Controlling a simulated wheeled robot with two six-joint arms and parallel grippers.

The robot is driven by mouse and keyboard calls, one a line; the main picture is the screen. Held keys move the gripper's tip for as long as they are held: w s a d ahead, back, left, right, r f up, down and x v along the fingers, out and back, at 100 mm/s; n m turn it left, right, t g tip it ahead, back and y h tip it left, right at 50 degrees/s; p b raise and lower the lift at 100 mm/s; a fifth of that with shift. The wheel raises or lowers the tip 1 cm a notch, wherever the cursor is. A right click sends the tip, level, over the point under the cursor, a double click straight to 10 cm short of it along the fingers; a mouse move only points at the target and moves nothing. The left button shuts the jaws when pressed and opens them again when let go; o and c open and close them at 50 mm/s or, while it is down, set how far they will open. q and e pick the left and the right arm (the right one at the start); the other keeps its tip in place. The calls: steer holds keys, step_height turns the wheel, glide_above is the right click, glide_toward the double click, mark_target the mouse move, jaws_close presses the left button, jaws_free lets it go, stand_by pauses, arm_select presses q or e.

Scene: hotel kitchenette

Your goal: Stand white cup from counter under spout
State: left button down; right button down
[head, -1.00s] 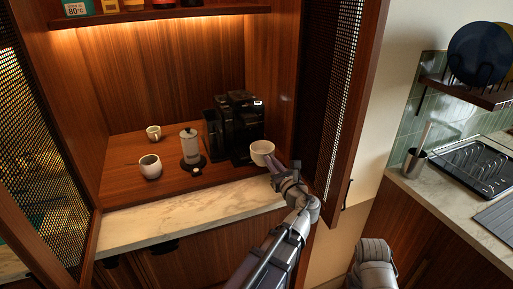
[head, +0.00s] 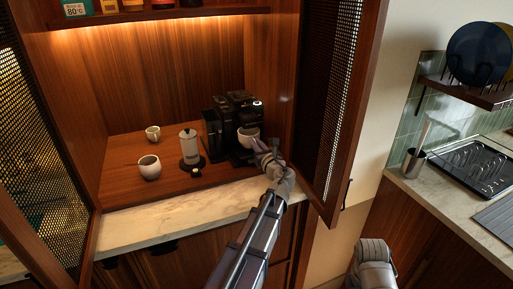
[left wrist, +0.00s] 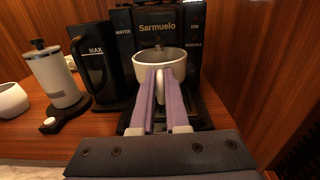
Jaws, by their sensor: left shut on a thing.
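The white cup (head: 247,136) is held upright at the front of the black coffee machine (head: 222,122). In the left wrist view the cup (left wrist: 158,58) is in front of the machine's middle, just below the spout area, above the black drip tray (left wrist: 205,118). My left gripper (head: 262,150) is shut on the cup's handle, its purple fingers (left wrist: 160,85) on either side of it. The cup hides part of the spout, and I cannot tell whether its base touches the tray. My right gripper's fingers are not in view.
Left of the machine stand a white grinder-like canister (head: 188,146) on a dark base, a round white cup (head: 149,168) and a small mug (head: 153,133). A black jug (left wrist: 92,65) stands close beside the cup. The open mesh door (head: 345,110) is at right.

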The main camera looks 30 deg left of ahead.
arm_select(q)
steer(key=shift+d+f+b, duration=0.1)
steer(key=shift+f+b, duration=0.25)
steer(key=shift+f, duration=0.5)
steer(key=shift+s+r, duration=0.1)
steer(key=shift+r, duration=0.05)
steer(key=c, duration=1.4)
jaws_free()
steer(key=shift+f, duration=0.2)
steer(key=o, duration=0.5)
steer(key=shift+r, duration=0.1)
steer(key=shift+r, duration=0.2)
steer(key=v, duration=1.2)
steer(key=shift+f, duration=0.1)
